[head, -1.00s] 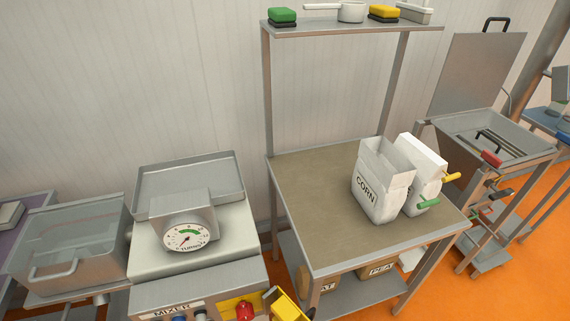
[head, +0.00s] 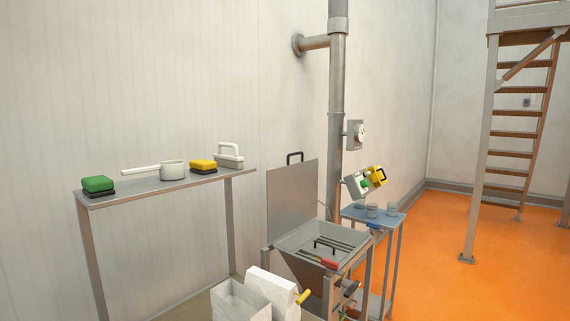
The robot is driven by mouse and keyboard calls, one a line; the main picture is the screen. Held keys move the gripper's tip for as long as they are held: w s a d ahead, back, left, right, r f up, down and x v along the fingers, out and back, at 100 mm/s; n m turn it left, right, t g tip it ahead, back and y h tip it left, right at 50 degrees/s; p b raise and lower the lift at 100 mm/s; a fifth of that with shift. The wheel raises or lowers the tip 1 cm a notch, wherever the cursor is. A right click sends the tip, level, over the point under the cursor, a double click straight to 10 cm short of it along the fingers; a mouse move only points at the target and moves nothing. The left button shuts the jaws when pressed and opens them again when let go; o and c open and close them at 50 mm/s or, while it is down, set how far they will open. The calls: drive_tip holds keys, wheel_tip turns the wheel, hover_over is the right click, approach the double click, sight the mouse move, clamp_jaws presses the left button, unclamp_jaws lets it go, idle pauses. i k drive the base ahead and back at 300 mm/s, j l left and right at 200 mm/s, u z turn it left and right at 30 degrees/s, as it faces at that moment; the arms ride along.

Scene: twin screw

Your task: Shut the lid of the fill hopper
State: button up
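The fill hopper (head: 284,248) is a grey metal funnel on a frame, right of the middle in the head view. Its lid (head: 293,200) is a flat grey plate standing upright at the back of the hopper, open, with a black handle (head: 294,157) on its top edge. The hopper mouth is uncovered. Dark bars and a black handle (head: 325,245) show inside it. My gripper is not in view.
A shelf (head: 135,187) with brushes and a scoop is at left. A blue-topped table (head: 380,219) and a vertical pipe (head: 338,110) are beside the hopper. Orange floor (head: 450,290) is open at right.

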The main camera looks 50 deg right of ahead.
sight(292, 190)
drive_tip(key=k+l+z, duration=0.15)
drive_tip(key=l+z, duration=0.2)
drive_tip(key=l, duration=0.15)
drive_tip(key=k+l+z, duration=0.15)
drive_tip(key=l+z, duration=0.2)
drive_tip(key=l, duration=0.2)
drive_tip(key=l+z, duration=0.35)
drive_tip(key=l, duration=0.2)
